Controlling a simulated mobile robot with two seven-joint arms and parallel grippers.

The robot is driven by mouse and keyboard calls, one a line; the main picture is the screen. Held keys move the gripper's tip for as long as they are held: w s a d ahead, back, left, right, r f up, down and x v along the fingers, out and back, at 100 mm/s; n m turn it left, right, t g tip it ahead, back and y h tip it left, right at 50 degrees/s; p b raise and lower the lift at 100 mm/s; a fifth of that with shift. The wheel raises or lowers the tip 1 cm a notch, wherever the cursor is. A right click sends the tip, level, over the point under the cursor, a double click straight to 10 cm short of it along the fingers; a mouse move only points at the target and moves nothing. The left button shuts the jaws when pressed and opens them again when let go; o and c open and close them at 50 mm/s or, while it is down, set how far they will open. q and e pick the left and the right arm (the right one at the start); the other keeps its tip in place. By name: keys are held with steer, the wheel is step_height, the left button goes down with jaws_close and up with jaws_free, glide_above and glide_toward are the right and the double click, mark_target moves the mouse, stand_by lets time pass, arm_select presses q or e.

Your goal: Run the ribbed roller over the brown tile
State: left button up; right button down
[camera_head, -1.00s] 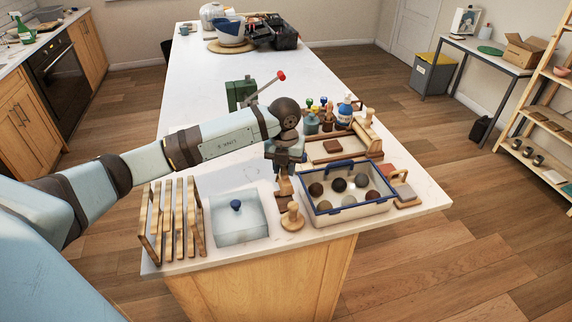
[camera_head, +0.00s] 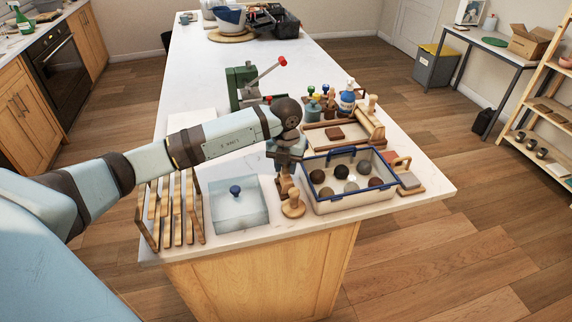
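A small brown tile (camera_head: 334,133) lies in a shallow wooden-edged tray (camera_head: 312,141) on the white worktop. A light wooden piece (camera_head: 365,124) stands at the tray's right end; I cannot make out ribs, so I cannot tell if it is the roller. My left gripper (camera_head: 287,185) points down in front of the tray, left of the blue-rimmed crate and just behind a wooden knobbed stamp (camera_head: 293,206). Its fingertips are small and blend with brown shapes there, so its opening and any held thing are unclear. My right gripper is not in view.
The blue-rimmed crate (camera_head: 351,204) holds several clay balls. A glassy lidded box (camera_head: 238,207) and a wooden slatted rack (camera_head: 200,222) stand left of the gripper. Bottles (camera_head: 347,99) and a green press (camera_head: 240,84) stand behind. The worktop's middle is clear.

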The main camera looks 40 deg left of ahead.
arm_select(q)
steer(key=o, duration=0.5)
steer(key=shift+f, duration=0.1)
